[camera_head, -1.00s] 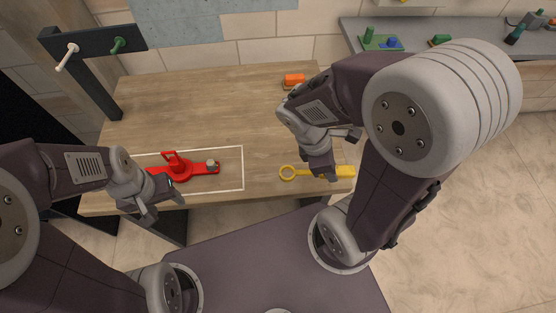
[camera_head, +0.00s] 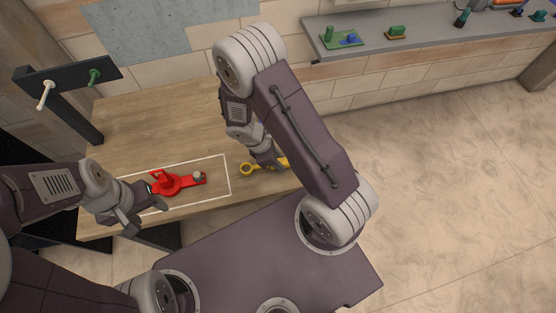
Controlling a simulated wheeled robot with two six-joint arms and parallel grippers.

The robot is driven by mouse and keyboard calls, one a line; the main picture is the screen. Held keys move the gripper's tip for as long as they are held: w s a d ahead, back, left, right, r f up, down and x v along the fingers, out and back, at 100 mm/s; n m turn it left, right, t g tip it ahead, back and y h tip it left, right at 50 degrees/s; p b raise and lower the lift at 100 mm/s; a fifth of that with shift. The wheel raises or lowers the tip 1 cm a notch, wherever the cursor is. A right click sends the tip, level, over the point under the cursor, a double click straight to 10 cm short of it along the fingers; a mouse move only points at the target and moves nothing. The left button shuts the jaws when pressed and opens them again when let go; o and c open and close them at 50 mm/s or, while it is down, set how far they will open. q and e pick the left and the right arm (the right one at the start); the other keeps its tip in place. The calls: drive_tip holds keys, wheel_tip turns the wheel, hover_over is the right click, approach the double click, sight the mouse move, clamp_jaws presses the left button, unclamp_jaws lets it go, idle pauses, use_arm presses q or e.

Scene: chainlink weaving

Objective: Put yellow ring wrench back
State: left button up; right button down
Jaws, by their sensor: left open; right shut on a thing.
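The yellow ring wrench (camera_head: 256,167) is at the right end of the wooden table, its ring toward the left and part of its handle hidden by my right gripper. My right gripper (camera_head: 272,164) is shut on the wrench's handle. I cannot tell whether the wrench is lifted clear of the tabletop.
The red fixture lies inside a white outlined area (camera_head: 228,178) on the table (camera_head: 165,120). A dark rack (camera_head: 70,72) with a white peg (camera_head: 45,96) and a green peg (camera_head: 94,77) stands back left. A grey shelf (camera_head: 430,38) at the back right holds small green and blue items.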

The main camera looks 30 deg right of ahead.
drive_tip(key=shift+w+f, duration=0.1)
drive_tip(key=shift+f, duration=0.2)
drive_tip(key=shift+f, duration=0.1)
drive_tip(key=shift+f+b, duration=0.1)
drive_tip(key=shift+b, duration=0.2)
drive_tip(key=c, duration=1.1)
unclamp_jaws()
drive_tip(key=v, duration=0.9)
drive_tip(key=shift+s+a+p, duration=0.25)
drive_tip(key=shift+a+p, duration=0.05)
drive_tip(key=shift+a, duration=0.15)
drive_tip(key=shift+s+d+r+m, duration=0.15)
drive_tip(key=shift+r+m, duration=0.15)
drive_tip(key=shift+m, duration=0.2)
drive_tip(key=s+d+r+m+t+y, duration=0.1)
drive_tip(key=s+r+m+y, duration=0.3)
drive_tip(key=m, duration=0.9)
drive_tip(key=shift+r+m+t, duration=0.3)
drive_tip(key=shift+r+t, duration=0.5)
drive_tip(key=shift+r, duration=0.25)
